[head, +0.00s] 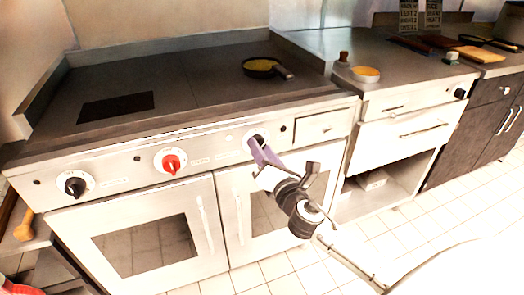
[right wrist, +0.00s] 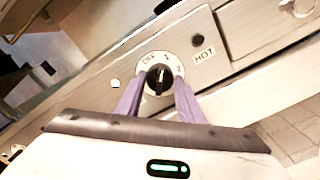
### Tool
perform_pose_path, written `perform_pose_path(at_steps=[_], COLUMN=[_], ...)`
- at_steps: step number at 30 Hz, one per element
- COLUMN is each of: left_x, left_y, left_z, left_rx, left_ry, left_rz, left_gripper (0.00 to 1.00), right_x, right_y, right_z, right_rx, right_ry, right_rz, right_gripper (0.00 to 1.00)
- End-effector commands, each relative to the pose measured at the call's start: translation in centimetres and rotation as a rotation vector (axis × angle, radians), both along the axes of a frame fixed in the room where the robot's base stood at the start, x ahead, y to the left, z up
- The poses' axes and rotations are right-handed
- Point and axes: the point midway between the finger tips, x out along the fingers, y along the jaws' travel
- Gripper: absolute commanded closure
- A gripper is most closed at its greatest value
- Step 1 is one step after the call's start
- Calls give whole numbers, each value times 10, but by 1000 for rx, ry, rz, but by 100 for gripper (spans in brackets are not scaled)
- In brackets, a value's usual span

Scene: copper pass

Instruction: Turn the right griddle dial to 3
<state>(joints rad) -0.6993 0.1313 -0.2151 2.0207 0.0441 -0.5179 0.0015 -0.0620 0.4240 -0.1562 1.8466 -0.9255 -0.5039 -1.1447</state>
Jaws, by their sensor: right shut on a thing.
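The right griddle dial (right wrist: 159,80) is a black knob on a white round plate, marked OFF and with numbers, in the right wrist view. In the head view the dial (head: 257,141) is partly hidden by my right gripper (head: 262,150). The gripper's purple fingers (right wrist: 156,92) stand on both sides of the knob and are shut on it. The knob's light line points roughly up in the wrist view, near the 1; the exact setting is hard to tell. The griddle (head: 190,70) is a flat steel top above the panel. My left gripper is not in view.
A red dial (head: 171,162) and another black dial (head: 75,185) sit further left on the same panel. A HOT label (right wrist: 204,52) is beside the right dial. A small pan (head: 262,68) rests on the griddle. Oven doors (head: 150,245) are below, with free tiled floor in front.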

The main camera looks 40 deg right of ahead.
Motion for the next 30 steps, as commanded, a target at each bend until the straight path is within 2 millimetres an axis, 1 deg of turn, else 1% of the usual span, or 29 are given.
perform_pose_path(at_steps=[14,30], left_x=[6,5], left_y=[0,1], left_z=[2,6], left_rx=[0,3], left_ry=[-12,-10], left_rz=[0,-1], left_gripper=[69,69], right_x=[0,0], right_y=[0,0], right_z=[-1,0], right_rx=[444,943], right_ry=[-106,-226], right_rz=[-2,-2], right_gripper=[88,88])
